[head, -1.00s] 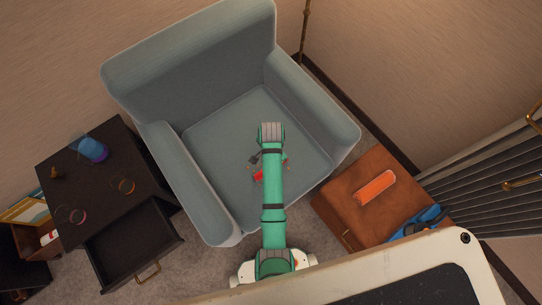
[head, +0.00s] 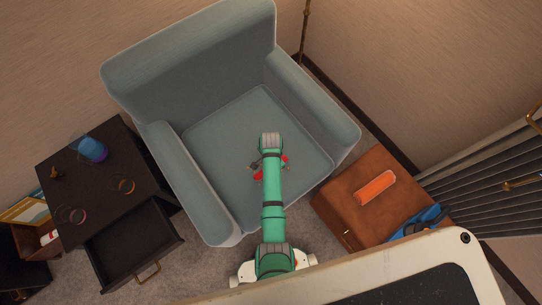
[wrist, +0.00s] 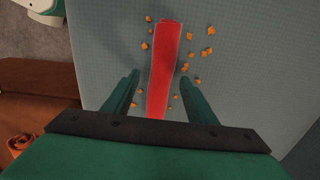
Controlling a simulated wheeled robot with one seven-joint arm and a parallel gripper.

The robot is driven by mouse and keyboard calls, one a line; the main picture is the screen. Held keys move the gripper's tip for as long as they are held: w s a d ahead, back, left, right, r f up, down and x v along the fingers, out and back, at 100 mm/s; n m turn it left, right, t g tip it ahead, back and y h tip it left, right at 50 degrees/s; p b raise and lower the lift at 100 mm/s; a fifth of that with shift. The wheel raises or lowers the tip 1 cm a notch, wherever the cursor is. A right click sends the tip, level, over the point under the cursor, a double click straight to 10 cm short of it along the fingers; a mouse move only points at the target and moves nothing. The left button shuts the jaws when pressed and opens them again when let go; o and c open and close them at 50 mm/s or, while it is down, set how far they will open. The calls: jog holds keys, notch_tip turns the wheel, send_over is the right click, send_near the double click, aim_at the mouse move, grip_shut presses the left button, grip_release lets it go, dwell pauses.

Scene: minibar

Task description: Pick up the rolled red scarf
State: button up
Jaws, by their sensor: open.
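The rolled red scarf (wrist: 164,75) lies on the seat of the grey-blue armchair (head: 215,135). In the wrist view it runs lengthwise between the two fingers of my gripper (wrist: 160,90), with a gap on each side. My gripper is open and empty above the seat. In the head view my green arm hides most of the scarf, and only red bits (head: 259,176) show beside it. I cannot tell the exact height of the fingers above the seat.
Several small orange crumbs (wrist: 190,55) lie around the scarf. A brown leather case (head: 335,205) with an orange roll (head: 375,187) and a blue item (head: 425,219) stands right of the chair. A dark cabinet (head: 100,165) with an open drawer (head: 130,250) stands left.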

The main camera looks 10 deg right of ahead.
jog(key=shift+f, duration=0.5)
jog(key=c, duration=1.2)
jog(key=shift+o, duration=0.2)
